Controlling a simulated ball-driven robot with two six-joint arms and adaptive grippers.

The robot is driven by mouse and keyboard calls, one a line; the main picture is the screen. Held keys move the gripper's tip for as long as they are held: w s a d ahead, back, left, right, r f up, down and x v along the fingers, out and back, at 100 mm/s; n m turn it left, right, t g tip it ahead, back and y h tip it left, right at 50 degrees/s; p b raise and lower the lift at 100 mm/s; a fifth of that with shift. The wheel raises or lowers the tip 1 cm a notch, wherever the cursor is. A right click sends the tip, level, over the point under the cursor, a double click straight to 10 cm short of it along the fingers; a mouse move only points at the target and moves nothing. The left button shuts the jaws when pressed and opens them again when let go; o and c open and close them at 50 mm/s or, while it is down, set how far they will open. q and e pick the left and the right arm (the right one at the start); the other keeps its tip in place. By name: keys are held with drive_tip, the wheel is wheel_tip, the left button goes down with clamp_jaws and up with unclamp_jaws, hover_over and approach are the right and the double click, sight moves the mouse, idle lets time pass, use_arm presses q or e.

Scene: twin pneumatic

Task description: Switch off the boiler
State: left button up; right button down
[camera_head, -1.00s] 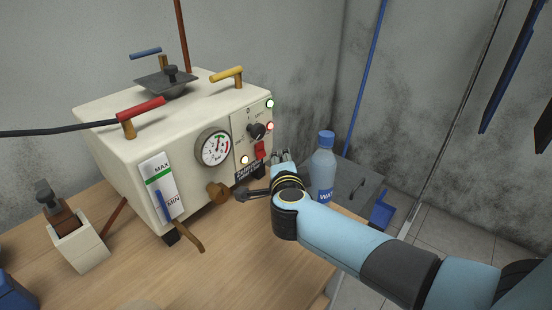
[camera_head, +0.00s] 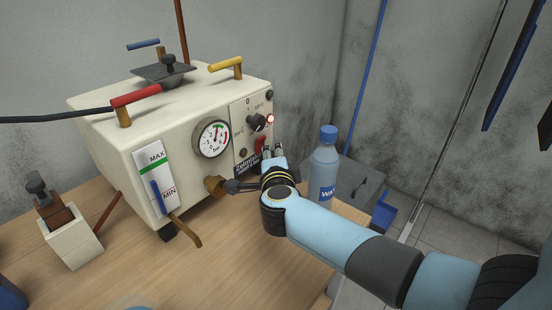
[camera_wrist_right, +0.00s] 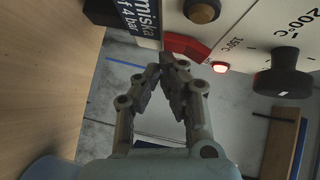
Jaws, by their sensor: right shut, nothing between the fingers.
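The cream boiler (camera_head: 130,150) stands on the wooden table. Its front has a gauge (camera_head: 212,138), a black dial (camera_head: 256,122) and a red switch (camera_head: 260,144). The red lamp (camera_head: 270,118) is lit; the lamp above it (camera_head: 269,95) and the lower lamp (camera_head: 242,153) are dark. My right gripper (camera_head: 272,151) is shut and empty just beside the switch. In the right wrist view its fingertips (camera_wrist_right: 162,66) lie close to the red switch (camera_wrist_right: 188,45); I cannot tell whether they touch. My left gripper is out of view.
A water bottle (camera_head: 324,166) stands right of my right gripper. A brass knob (camera_head: 214,186) sticks out low on the boiler. A white block with a lever (camera_head: 72,243) stands left. The table's front middle is clear.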

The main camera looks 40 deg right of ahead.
drive_tip(key=v, duration=1.2)
drive_tip(key=shift+a+f, duration=0.1)
drive_tip(key=shift+f, duration=0.05)
